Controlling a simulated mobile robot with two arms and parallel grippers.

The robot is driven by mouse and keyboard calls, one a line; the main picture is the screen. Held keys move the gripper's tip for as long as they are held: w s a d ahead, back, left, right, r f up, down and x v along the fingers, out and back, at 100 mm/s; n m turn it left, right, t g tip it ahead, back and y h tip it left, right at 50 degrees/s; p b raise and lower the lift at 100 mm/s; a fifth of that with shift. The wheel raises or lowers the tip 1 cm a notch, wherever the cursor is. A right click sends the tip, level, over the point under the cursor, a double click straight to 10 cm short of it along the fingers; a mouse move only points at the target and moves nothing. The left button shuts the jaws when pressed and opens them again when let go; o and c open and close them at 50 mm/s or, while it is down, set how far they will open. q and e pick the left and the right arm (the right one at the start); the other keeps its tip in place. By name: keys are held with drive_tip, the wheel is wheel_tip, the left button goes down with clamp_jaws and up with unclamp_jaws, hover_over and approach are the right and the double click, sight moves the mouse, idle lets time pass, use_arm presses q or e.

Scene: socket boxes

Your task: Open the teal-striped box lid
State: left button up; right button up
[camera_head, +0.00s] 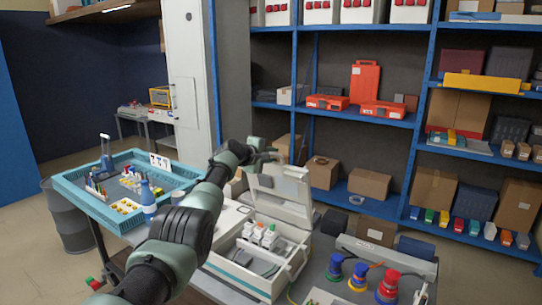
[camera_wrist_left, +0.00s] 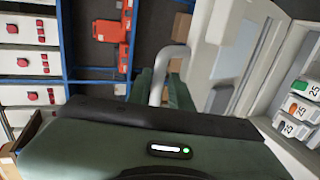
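The teal-striped box (camera_head: 238,272) stands on the bench at centre, light grey with a teal band on its front. Its lid (camera_head: 284,193) stands raised at the back, and sockets and grey parts show inside. My left arm reaches across, with the left gripper (camera_head: 262,158) at the lid's upper edge. In the left wrist view the lid's grey handle (camera_wrist_left: 157,85) passes right at the dark green fingers (camera_wrist_left: 168,95). Whether they are closed on it is unclear. The box's inside with numbered sockets (camera_wrist_left: 297,108) shows at right. My right gripper is not in view.
A teal tray (camera_head: 75,200) with tools and a blue bottle lies left of the box. Blue, orange and red knobbed pieces (camera_head: 386,288) stand close by at right. Blue shelves (camera_head: 390,120) with cartons and red cases stand behind.

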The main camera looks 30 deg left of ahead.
use_arm(q)
drive_tip(key=shift+s, duration=0.1)
drive_tip(key=b+v, duration=0.1)
drive_tip(key=v, duration=0.6)
drive_tip(key=shift+s, duration=0.25)
idle(0.4)
drive_tip(key=shift+d, duration=0.1)
idle(1.1)
